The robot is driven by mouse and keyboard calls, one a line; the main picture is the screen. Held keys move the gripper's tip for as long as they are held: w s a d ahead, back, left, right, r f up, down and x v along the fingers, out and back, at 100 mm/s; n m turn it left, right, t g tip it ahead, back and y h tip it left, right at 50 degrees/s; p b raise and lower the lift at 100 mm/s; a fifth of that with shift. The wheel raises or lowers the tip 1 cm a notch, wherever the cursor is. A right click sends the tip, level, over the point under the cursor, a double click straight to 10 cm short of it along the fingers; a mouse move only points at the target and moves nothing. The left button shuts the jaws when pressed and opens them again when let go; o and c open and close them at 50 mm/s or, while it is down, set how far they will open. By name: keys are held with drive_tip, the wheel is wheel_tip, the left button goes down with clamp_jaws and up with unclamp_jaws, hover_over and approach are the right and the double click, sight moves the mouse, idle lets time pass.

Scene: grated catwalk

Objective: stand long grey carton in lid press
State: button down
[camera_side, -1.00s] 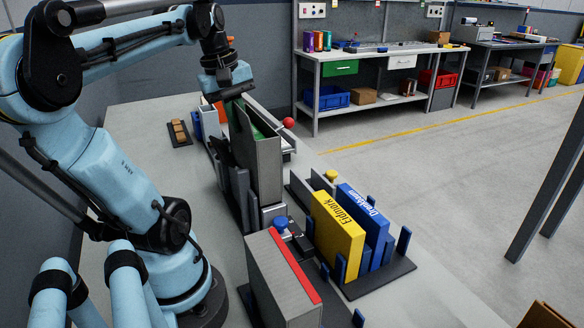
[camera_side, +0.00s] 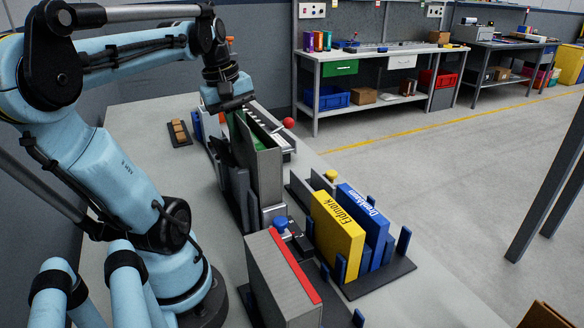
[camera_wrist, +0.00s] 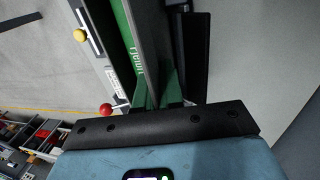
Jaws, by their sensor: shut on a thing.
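The long grey carton (camera_side: 267,172) stands upright, with a green strip along its top. In the wrist view its green strip (camera_wrist: 128,42) carries white lettering. My gripper (camera_side: 238,109) is shut on the far top end of this carton. The carton's lower part is beside dark upright plates (camera_side: 241,195), which I take to be the lid press. The plates hide part of its left side, and I cannot tell whether its bottom rests on anything. In the wrist view my gripper's dark bar (camera_wrist: 160,124) covers the near end.
Another grey carton with a red strip (camera_side: 277,285) stands in the foreground. Yellow (camera_side: 337,235) and blue (camera_side: 366,222) cartons stand in a rack at right. A blue knob (camera_side: 280,223), yellow knob (camera_side: 331,175) and red ball (camera_side: 289,122) are nearby.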

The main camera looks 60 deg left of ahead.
sight(243, 166)
drive_tip(key=shift+f, duration=3.35)
drive_tip(key=c, duration=1.2)
unclamp_jaws()
drive_tip(key=shift+s, duration=0.1)
drive_tip(key=c, duration=0.3)
